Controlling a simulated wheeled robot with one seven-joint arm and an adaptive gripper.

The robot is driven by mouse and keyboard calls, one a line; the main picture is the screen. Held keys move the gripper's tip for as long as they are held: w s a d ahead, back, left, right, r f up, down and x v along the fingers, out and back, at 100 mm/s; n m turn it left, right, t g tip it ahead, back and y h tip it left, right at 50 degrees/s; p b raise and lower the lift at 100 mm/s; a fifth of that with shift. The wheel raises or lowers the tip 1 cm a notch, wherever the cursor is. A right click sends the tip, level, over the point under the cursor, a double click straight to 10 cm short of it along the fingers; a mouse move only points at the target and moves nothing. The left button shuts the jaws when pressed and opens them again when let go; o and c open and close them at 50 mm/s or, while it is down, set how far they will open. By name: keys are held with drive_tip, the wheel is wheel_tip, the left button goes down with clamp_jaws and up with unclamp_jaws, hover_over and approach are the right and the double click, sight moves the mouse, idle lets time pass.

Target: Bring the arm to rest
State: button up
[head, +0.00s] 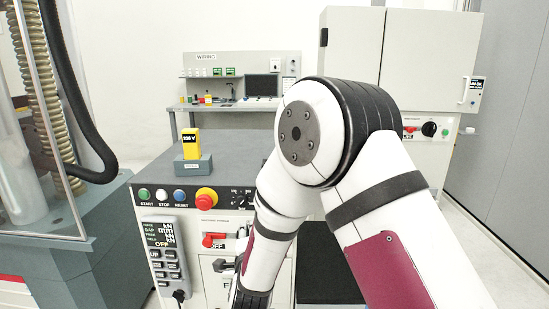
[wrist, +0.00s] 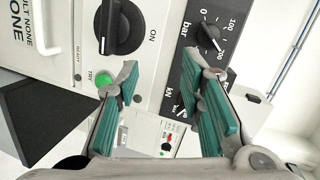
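My arm (head: 310,140) is white with black bands and maroon panels. It is bent at a high elbow in the middle of the head view, with its forearm hanging down in front of the grey control cabinet. My gripper (wrist: 163,75) shows in the wrist view. Its two fingers with teal pads are spread apart, with nothing between them. Behind them is a panel with a black rotary knob (wrist: 120,27), a green button (wrist: 105,79) and a black gauge plate (wrist: 212,40). I cannot tell whether the fingers touch the panel. The gripper is not clearly visible in the head view.
The control cabinet carries a red emergency button (head: 206,197) and a yellow meter (head: 191,145) in a grey block on top. A testing frame (head: 35,130) with hoses stands at left. A wiring bench (head: 240,105) and a white cabinet (head: 425,60) stand behind.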

drive_tip(key=s+d+r+n+g+y+p, duration=0.1)
drive_tip(key=s+d+r+n+g, duration=0.3)
drive_tip(key=r, duration=0.4)
drive_tip(key=s+d+r+n+g+p, duration=0.1)
drive_tip(key=s+d+r+n, duration=0.3)
drive_tip(key=s+d+r, duration=0.4)
drive_tip(key=s+d+r+n+g+h+p, duration=0.1)
drive_tip(key=s+d, duration=0.3)
drive_tip(key=s, duration=0.5)
drive_tip(key=s+d+r+n+g+p, duration=0.1)
drive_tip(key=s+d, duration=0.4)
drive_tip(key=s, duration=0.5)
drive_tip(key=s+d+r+n+g+h, duration=0.1)
drive_tip(key=s+d+r+n+g, duration=0.2)
drive_tip(key=s, duration=0.6)
drive_tip(key=shift+s+d+r+n+g+h+p, duration=0.35)
drive_tip(key=shift+d+n+g, duration=0.25)
drive_tip(key=shift+d+n, duration=0.4)
